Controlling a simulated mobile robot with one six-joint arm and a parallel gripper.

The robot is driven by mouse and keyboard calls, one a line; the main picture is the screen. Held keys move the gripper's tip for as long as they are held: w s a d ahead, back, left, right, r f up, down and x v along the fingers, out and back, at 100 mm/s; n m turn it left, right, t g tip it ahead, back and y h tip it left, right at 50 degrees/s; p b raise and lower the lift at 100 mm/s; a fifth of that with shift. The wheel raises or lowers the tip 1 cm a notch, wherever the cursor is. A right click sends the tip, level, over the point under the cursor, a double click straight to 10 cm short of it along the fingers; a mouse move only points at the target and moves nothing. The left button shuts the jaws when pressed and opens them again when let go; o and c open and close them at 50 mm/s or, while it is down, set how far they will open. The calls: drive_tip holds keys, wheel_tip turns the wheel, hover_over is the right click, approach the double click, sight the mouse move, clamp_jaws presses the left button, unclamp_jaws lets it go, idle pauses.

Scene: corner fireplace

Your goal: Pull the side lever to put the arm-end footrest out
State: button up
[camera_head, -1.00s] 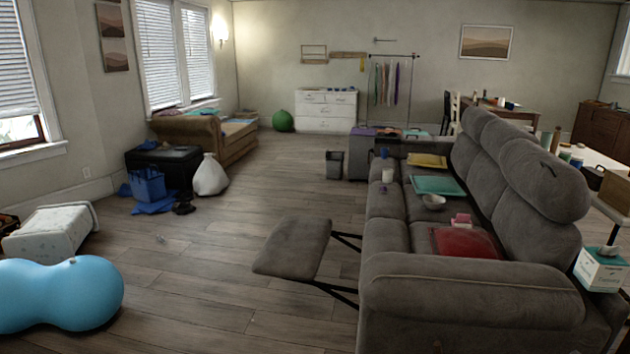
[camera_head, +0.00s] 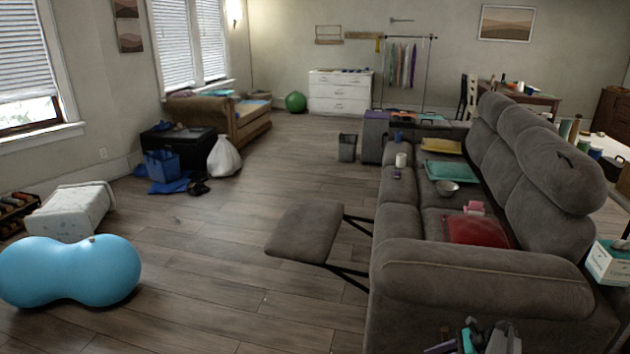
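The grey reclining sofa (camera_head: 470,278) fills the right side, its near arm toward me. The footrest (camera_head: 306,232) at this near arm end is out. Its grey pad stands off the seat front to the left, held on dark metal struts (camera_head: 343,272) above the floor. I cannot make out the side lever; the lower outer face of the near arm is partly cut off by the bottom edge. My gripper cannot be made out in this view.
Dark, grey and teal items (camera_head: 485,340) stick up at the bottom edge, close to the near arm; I cannot tell what they are. A blue peanut ball (camera_head: 70,272) and a white tipped bin (camera_head: 72,211) are at left. The wooden floor between is clear.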

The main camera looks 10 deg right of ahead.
drive_tip(key=s+a+f+n+g+p, duration=0.1)
drive_tip(key=a+f+n+g, duration=0.15)
drive_tip(key=a, duration=1.15)
drive_tip(key=s+a+f+n+g+p, duration=0.1)
drive_tip(key=a+f+n+g, duration=0.2)
drive_tip(key=a, duration=1.1)
drive_tip(key=s+a+f+n+g+h+p, duration=0.1)
drive_tip(key=s+a+n+g+h+p, duration=0.3)
drive_tip(key=s+a+n, duration=0.9)
drive_tip(key=s+d+n+h, duration=0.2)
drive_tip(key=s+n+h, duration=0.3)
drive_tip(key=s+n, duration=0.3)
drive_tip(key=s, duration=0.3)
drive_tip(key=shift+s+r+h+b, duration=0.2)
drive_tip(key=shift+r+h+b, duration=0.2)
